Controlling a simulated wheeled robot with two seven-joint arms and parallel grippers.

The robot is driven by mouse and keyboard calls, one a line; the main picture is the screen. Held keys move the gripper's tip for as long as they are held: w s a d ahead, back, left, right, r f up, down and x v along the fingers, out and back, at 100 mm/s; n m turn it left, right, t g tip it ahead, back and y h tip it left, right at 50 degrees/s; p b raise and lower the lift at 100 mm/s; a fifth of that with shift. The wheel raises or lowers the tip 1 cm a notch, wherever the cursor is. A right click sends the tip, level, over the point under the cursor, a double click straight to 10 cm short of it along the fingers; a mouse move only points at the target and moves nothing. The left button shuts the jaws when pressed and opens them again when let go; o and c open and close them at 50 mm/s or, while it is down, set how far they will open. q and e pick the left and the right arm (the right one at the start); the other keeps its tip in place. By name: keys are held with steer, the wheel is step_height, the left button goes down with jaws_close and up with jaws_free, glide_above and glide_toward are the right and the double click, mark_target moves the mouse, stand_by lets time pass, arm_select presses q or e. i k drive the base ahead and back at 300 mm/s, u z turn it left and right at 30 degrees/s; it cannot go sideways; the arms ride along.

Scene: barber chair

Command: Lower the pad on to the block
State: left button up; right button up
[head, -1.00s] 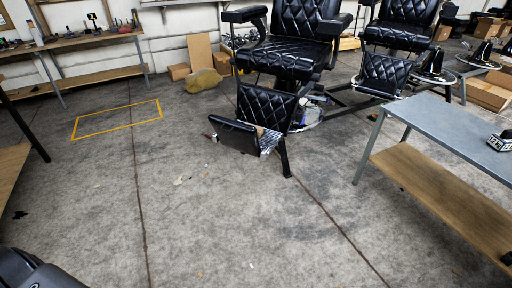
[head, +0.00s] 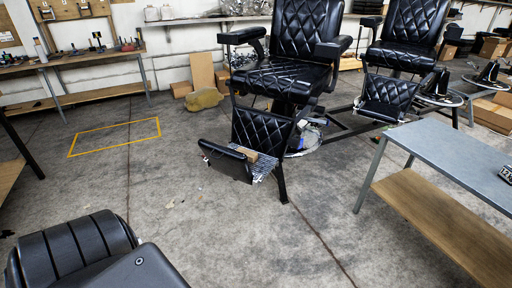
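The black pad (head: 226,163) is at the foot of the nearest barber chair, in the middle of the head view. It stands tilted on the front side of the chair's metal footrest plate (head: 264,166). A small light-wood block (head: 246,154) lies on that plate, just behind the pad's upper right edge. The pad hides part of the block, and I cannot tell whether they touch. Neither of my grippers is in view.
The black barber chair (head: 288,78) stands behind the footrest. A grey-topped table (head: 448,150) with a small weight (head: 506,173) is on the right. A workbench (head: 85,61) stands back left. The floor in front of the chair is clear.

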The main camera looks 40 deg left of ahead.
mark_target(234, 164)
steer(key=z, duration=0.25)
steer(key=i, duration=0.9)
steer(key=u, duration=0.45)
steer(key=i, duration=0.7)
steer(key=u, duration=1.1)
steer(key=i, duration=0.35)
steer(key=u, duration=0.25)
